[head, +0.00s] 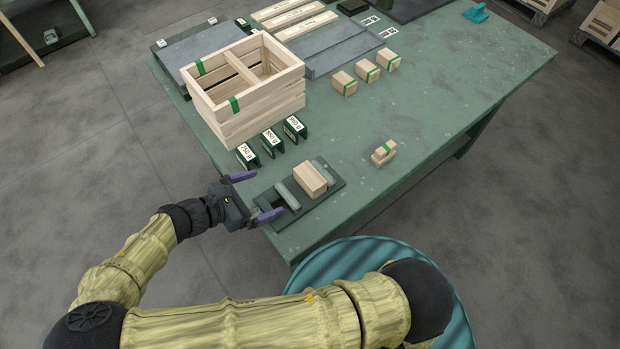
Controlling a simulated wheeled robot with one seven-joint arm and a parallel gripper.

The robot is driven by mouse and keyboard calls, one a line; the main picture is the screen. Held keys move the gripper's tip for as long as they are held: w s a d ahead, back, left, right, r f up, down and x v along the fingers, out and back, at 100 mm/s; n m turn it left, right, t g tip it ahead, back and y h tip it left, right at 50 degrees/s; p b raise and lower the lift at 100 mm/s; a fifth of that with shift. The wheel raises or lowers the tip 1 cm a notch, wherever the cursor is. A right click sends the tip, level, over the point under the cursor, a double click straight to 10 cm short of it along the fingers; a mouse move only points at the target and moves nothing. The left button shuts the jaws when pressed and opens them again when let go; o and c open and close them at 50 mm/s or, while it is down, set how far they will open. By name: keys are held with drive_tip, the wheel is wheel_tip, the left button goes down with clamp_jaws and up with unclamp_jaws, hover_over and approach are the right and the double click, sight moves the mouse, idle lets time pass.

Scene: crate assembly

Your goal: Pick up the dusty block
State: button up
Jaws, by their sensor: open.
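No block is clearly marked out as dusty at this size. A plain wooden block (311,178) sits between the grey jaws of a dark fixture plate (325,205) near the table's front left edge. My gripper (257,196) is open and empty, its purple fingers spread just left of the fixture, apart from the block. A smaller wooden block with a green band (384,152) stands alone to the right. Three more green-banded blocks, a left one (344,83), a middle one (367,72) and a right one (388,60), stand in a row farther back.
A slatted wooden crate (290,103) with a divider stands on the green table (440,90). Three dark labelled brackets (271,141) stand between crate and fixture. Wooden slats (292,17) lie behind. The table's right side is mostly clear. A teal round object (325,278) is below the front edge.

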drive_tip(key=shift+a+r+t, duration=0.1)
drive_tip(key=shift+a+t, duration=0.2)
drive_tip(key=shift+a, duration=0.1)
drive_tip(key=shift+s, duration=0.1)
drive_tip(key=p, duration=0.2)
approach(308, 177)
drive_tip(key=x, duration=0.5)
drive_tip(key=shift+w+r, duration=0.25)
drive_tip(key=shift+r, duration=0.15)
drive_tip(key=shift+w+d+f, duration=0.15)
drive_tip(key=shift+d+f, duration=0.1)
drive_tip(key=shift+f+p+x, duration=0.15)
drive_tip(key=shift+p+x, duration=0.4)
drive_tip(key=shift+x, duration=0.8)
drive_tip(key=shift+f+p+x, duration=0.15)
drive_tip(key=shift+p+x, duration=0.35)
drive_tip(key=shift+x, duration=0.85)
drive_tip(key=shift+s, duration=0.25)
drive_tip(key=shift+a+r, duration=0.1)
